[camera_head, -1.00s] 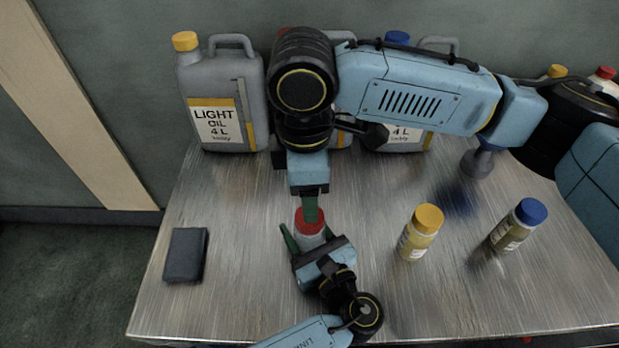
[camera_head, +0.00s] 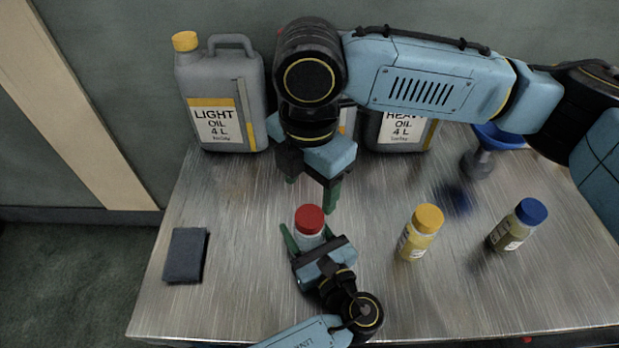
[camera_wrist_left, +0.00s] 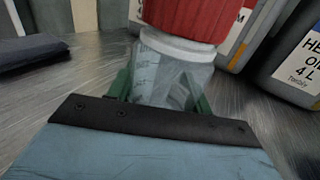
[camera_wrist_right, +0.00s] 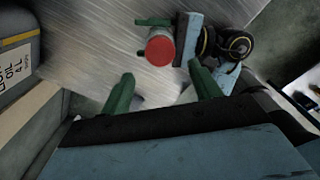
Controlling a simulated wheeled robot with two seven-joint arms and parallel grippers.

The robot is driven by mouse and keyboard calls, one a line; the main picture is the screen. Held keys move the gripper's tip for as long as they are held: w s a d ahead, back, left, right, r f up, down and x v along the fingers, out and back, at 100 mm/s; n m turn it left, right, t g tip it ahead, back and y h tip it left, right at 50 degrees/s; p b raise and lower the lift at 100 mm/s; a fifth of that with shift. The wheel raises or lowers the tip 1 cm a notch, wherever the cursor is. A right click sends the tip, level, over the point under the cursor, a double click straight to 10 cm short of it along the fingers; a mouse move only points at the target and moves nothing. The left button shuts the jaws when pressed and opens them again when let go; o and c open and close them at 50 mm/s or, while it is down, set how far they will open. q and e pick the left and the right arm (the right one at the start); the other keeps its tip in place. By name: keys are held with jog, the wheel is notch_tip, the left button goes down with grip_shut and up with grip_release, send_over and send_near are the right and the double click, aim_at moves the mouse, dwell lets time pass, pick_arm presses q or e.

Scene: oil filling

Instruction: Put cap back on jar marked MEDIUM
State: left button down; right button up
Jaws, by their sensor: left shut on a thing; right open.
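A jar with a red cap (camera_head: 309,219) stands on the metal table. In the left wrist view the jar body (camera_wrist_left: 172,72) is clear with a label too blurred to read, and the red cap (camera_wrist_left: 186,14) sits on its top. My left gripper (camera_head: 308,243) is shut around the jar body from the near side. My right gripper (camera_head: 312,196) is open and empty, above and just behind the red cap. In the right wrist view the red cap (camera_wrist_right: 160,50) shows beyond the open fingers (camera_wrist_right: 165,90). The word MEDIUM is not visible.
A yellow-capped jar (camera_head: 421,233) and a blue-capped jar (camera_head: 518,225) stand to the right. A light oil can (camera_head: 222,95) and a heavy oil can (camera_head: 402,132) stand at the back. A dark cloth or wallet (camera_head: 186,255) lies left. A blue funnel (camera_head: 497,137) stands back right.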

aim_at(310, 216)
notch_tip(310, 216, down, 8)
jog(key=shift+r, duration=0.1)
dwell(0.4)
jog(key=c, duration=1)
jog(key=m, duration=0.5)
jog(key=o, duration=1.2)
jog(key=shift+c, duration=0.2)
notch_tip(310, 216, up, 12)
